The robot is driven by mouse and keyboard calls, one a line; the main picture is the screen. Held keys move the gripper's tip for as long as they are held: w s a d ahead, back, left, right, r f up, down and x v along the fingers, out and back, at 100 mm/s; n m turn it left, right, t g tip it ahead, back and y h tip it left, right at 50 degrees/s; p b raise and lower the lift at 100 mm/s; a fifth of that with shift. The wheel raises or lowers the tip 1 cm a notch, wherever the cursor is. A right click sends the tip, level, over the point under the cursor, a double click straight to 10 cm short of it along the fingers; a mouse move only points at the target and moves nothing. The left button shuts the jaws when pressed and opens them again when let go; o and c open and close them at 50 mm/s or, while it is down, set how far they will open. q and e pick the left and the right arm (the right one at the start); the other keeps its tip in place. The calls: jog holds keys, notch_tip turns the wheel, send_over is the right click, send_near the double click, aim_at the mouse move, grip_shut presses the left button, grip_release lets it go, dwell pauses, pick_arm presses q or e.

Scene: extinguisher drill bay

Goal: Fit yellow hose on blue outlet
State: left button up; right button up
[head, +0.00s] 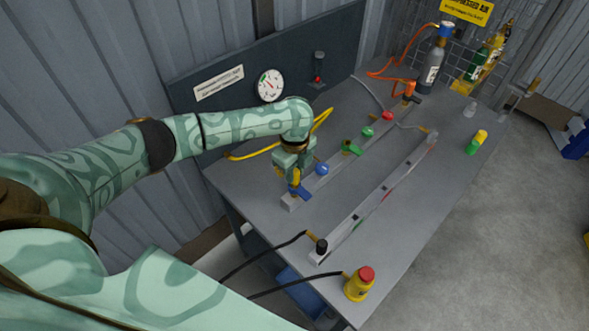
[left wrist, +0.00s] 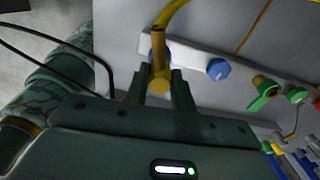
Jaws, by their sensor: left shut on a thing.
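My left gripper (head: 294,181) is shut on the end fitting of the yellow hose (head: 240,156), over the near end of the back rail. In the left wrist view, the brass-yellow fitting (left wrist: 159,62) stands between the two fingers, with the yellow hose (left wrist: 176,12) curving up from it. A blue part (head: 305,192) lies at the rail end beside the fingers. In the wrist view the fitting overlaps blue there, so I cannot tell whether they touch. A blue knob (head: 321,169) sits farther along the rail, also in the wrist view (left wrist: 218,69). My right gripper is not in view.
Along the back rail stand a green valve (head: 351,148), a green knob (head: 367,132) and a red knob (head: 387,116). A second rail (head: 375,200) runs in front. The table's right side is mostly clear.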

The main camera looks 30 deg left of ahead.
pick_arm(q)
jog(key=shift+f, duration=0.55)
jog(key=o, duration=1.1)
